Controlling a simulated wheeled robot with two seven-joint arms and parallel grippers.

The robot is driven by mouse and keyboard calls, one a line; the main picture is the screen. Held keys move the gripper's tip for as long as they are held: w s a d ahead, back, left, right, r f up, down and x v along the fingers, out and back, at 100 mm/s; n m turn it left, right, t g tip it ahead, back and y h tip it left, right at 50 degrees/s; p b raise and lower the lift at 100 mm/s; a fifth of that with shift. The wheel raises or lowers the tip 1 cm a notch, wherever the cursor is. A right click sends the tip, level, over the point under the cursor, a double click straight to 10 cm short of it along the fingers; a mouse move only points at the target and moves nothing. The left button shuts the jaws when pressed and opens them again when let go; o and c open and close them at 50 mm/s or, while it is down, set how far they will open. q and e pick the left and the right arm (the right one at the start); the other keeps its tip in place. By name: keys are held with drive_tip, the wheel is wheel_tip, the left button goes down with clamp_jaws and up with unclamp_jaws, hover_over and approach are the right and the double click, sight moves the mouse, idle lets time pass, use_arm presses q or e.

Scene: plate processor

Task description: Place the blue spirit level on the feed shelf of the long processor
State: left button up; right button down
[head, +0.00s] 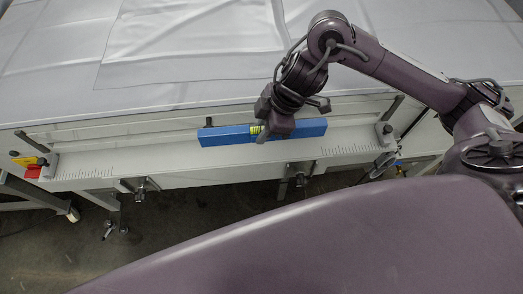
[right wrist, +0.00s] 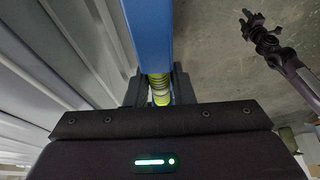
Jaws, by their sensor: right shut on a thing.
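The blue spirit level (head: 225,136) lies lengthwise along the feed shelf (head: 120,163) of the long processor, over the middle to right part of it. Whether it touches the shelf or hangs just above it, I cannot tell. My right gripper (head: 277,128) is shut on it near the yellow-green vial. In the right wrist view the level (right wrist: 148,35) runs away from the gripper (right wrist: 156,90), with the vial between the fingers.
White sheets (head: 195,45) cover the processor's top behind the shelf. A red and yellow switch (head: 33,171) sits at the shelf's left end. Clamp knobs (head: 140,190) stick out below its front edge. The left part of the shelf is bare.

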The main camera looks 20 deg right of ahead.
wheel_tip(320, 180, down, 5)
drive_tip(key=shift+f+b, duration=0.1)
drive_tip(key=shift+b, duration=0.4)
drive_tip(key=shift+f, duration=2.45)
drive_tip(key=shift+f, duration=0.15)
drive_tip(key=c, duration=1.3)
unclamp_jaws()
drive_tip(key=shift+o, duration=0.2)
drive_tip(key=v, duration=1.2)
drive_tip(key=shift+s+d+p, duration=0.1)
drive_tip(key=shift+d+p, duration=0.05)
drive_tip(key=shift+p, duration=0.15)
